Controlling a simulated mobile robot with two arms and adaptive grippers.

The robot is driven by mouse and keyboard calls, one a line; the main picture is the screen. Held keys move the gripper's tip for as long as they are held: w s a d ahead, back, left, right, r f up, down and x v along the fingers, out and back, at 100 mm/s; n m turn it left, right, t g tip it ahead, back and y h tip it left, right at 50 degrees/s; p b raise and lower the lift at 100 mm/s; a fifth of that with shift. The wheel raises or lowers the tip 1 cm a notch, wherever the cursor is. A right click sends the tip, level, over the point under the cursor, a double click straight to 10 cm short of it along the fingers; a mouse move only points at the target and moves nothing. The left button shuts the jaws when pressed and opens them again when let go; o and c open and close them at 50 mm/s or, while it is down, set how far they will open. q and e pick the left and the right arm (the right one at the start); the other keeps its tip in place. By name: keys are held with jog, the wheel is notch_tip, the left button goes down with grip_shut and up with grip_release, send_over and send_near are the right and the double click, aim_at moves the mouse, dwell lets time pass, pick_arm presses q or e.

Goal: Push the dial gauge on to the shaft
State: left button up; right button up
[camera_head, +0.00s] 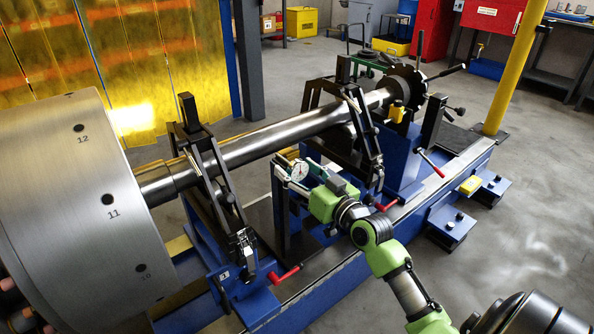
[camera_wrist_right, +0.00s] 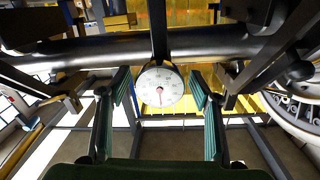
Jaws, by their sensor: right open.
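The dial gauge (camera_head: 299,171) has a round white face and sits just below the steel shaft (camera_head: 265,143), between the two black steady-rest frames. In the right wrist view the gauge (camera_wrist_right: 160,86) faces me, with a dark upright bar behind it. The shaft (camera_wrist_right: 100,48) runs across behind and above the gauge. Whether the gauge touches the shaft I cannot tell. My right gripper (camera_head: 300,172) is open around the gauge. Its green-padded fingers (camera_wrist_right: 160,90) stand on either side, with a visible gap to the dial on each side. My left gripper is not in view.
The large numbered rotor drum (camera_head: 85,185) fills the left. The near steady rest (camera_head: 205,175) and far steady rest (camera_head: 345,125) flank my right gripper closely. Red-handled cranks (camera_head: 285,275) stick out at the front of the blue bed. Open floor (camera_head: 510,240) lies to the right.

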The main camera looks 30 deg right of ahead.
aim_at(288, 162)
jog(key=shift+w, duration=0.15)
jog(key=c, duration=1.7)
jog(key=shift+o, duration=0.2)
jog(key=w, duration=0.2)
jog(key=shift+w+r+p, duration=0.15)
jog(key=shift+w+p, duration=0.15)
jog(key=shift+w+a, duration=0.1)
jog(key=shift+w, duration=0.2)
jog(key=o, duration=1.4)
jog(key=shift+o, duration=1.3)
jog(key=shift+w, duration=0.2)
